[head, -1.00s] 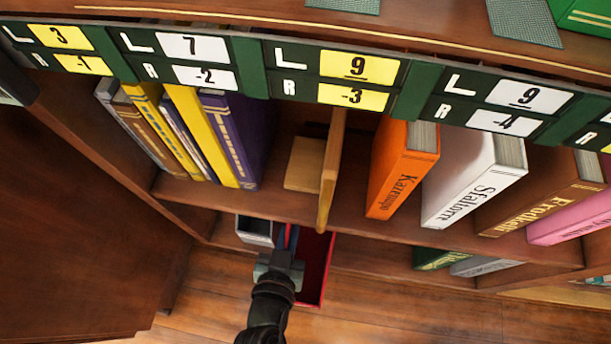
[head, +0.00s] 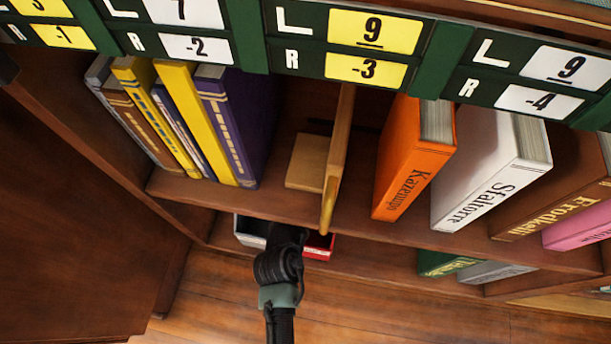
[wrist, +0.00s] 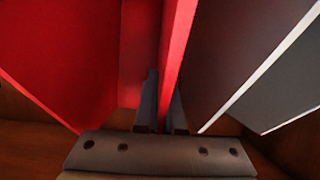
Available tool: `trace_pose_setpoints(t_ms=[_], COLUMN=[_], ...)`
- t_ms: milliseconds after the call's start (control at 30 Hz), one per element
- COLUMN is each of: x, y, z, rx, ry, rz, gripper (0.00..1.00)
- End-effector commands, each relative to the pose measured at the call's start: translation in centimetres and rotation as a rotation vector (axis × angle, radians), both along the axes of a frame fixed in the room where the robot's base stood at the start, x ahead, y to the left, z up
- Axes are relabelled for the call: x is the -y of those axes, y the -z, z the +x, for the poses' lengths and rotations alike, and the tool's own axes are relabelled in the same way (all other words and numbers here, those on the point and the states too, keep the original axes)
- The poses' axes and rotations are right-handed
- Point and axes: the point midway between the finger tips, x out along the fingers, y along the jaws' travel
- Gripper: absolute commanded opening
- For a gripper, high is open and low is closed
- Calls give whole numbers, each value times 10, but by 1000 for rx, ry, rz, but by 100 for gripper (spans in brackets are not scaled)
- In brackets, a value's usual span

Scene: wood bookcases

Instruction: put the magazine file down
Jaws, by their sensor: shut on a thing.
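The red magazine file (head: 319,246) is on the lower shelf level in the head view, mostly hidden under the upper shelf board and behind my arm. In the wrist view its red wall (wrist: 181,45) stands between my two fingers, and another red face (wrist: 60,60) fills the left. My gripper (wrist: 164,105) is shut on that wall. In the head view my gripper is hidden by my own wrist. I cannot tell whether the file's base touches the lower shelf.
A grey-white file (head: 249,232) stands just left of the red one; grey panels (wrist: 265,70) show at the right in the wrist view. The upper shelf board (head: 400,232) overhangs. A wooden divider (head: 337,160) and books (head: 412,160) stand above. Green and grey books (head: 447,262) lie further right.

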Motion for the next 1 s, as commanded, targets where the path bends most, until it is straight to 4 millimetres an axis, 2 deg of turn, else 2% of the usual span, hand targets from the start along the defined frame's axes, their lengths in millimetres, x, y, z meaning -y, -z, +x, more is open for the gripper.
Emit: trace_pose_setpoints(t_ms=[33, 100, 500, 600, 700, 1000], x=[0, 0, 0, 0, 0, 0], y=[12, 16, 18, 18, 18, 17], z=[1, 1, 1, 0, 0, 0], rx=[5, 6, 7, 3, 3, 3], ry=[-1, -1, -1, 0, 0, 0], rz=[-1, -2, -1, -1, -1, -1], gripper=[0, 0, 0, 20, 36, 36])
